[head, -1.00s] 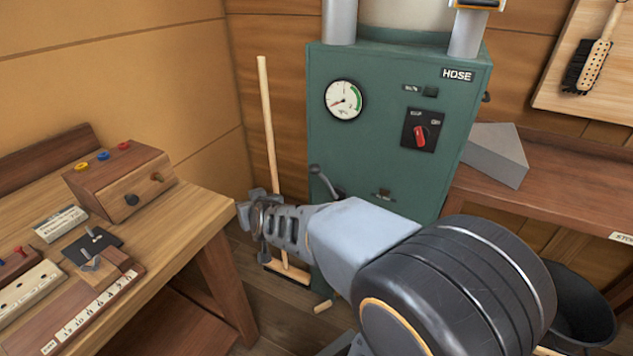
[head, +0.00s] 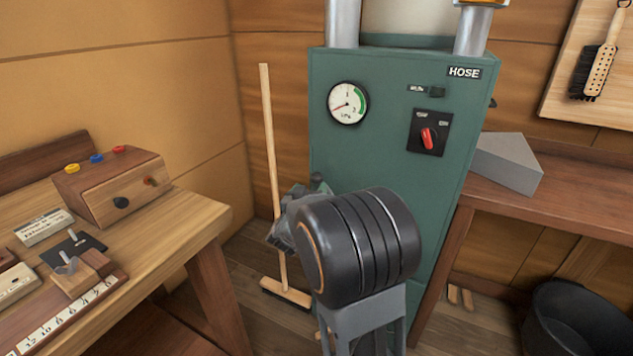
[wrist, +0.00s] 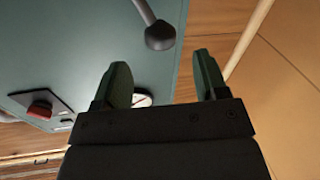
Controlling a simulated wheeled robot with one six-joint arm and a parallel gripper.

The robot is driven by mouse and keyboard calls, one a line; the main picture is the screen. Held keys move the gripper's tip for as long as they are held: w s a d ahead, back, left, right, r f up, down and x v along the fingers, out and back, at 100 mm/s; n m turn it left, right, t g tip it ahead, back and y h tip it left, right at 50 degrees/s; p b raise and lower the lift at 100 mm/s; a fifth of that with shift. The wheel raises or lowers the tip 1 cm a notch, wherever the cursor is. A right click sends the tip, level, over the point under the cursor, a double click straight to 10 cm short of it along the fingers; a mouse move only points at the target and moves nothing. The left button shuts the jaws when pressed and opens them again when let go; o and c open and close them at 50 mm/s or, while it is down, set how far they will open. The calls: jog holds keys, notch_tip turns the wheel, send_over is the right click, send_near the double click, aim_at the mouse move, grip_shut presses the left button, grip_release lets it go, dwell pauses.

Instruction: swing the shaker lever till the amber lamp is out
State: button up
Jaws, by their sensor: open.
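The shaker lever (wrist: 147,15) shows in the wrist view as a grey rod ending in a dark rounded knob. The knob appears just past my fingertips, in line with the gap between them, and is not gripped. My gripper (wrist: 162,68) is open and empty, its two dark green fingers spread in front of the teal cabinet. In the head view my arm hides the fingers and most of the lever. An orange part (head: 484,2), perhaps the amber lamp, is cut off at the top edge; I cannot tell whether it is lit.
The teal cabinet (head: 385,155) carries a round gauge (head: 347,103) and a red switch (head: 428,138). A broom (head: 271,150) leans at its left. A workbench (head: 185,225) stands at left, another with a grey block (head: 508,162) at right. A black bucket (head: 575,318) stands on the floor.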

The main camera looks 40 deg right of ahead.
aim_at(316, 182)
jog(key=shift+b+x, duration=0.4)
jog(key=shift+x, duration=3.15)
jog(key=c, duration=1.2)
jog(key=shift+d, duration=0.1)
grip_shut()
